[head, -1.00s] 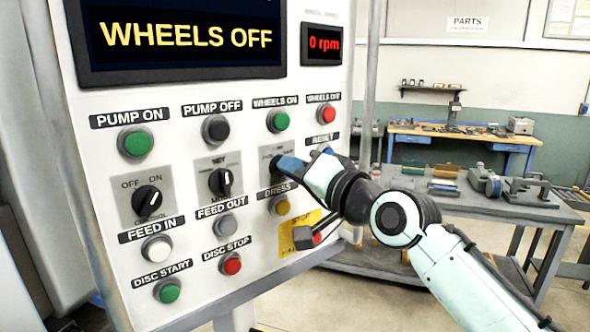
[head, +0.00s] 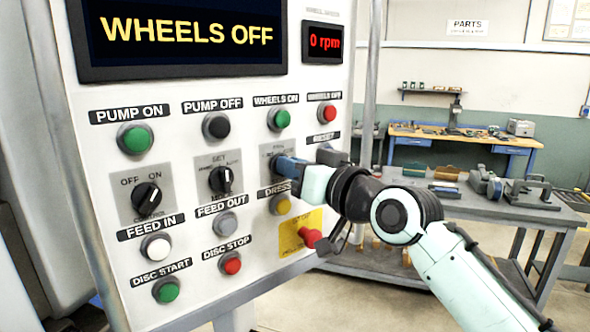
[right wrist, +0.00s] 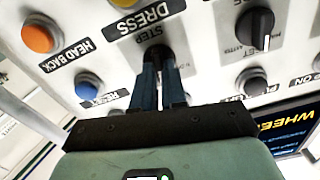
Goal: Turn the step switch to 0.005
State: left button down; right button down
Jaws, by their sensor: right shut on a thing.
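The step switch (right wrist: 158,54) is a black rotary knob on a grey plate (head: 270,150) of the white control panel, with "STEP" lettered beside it in the right wrist view. My right gripper (head: 284,168) is at this switch. In the right wrist view its two dark blue fingers (right wrist: 162,72) are shut on the knob, one on each side. The fingers cover most of the knob, and the scale marks, 0.005 included, are too small or hidden to read. My left gripper is in neither view.
The yellow DRESS button (head: 281,204) sits just below the switch, and a red knob (head: 311,237) on a yellow plate lies lower right. The SET switch (head: 221,180) is to the left. A grey workbench (head: 480,205) stands behind my right arm.

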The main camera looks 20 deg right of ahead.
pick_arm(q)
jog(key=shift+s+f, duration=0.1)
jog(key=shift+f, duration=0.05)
pick_arm(e)
jog(key=shift+n, duration=1)
jog(key=c, duration=1.2)
grip_release()
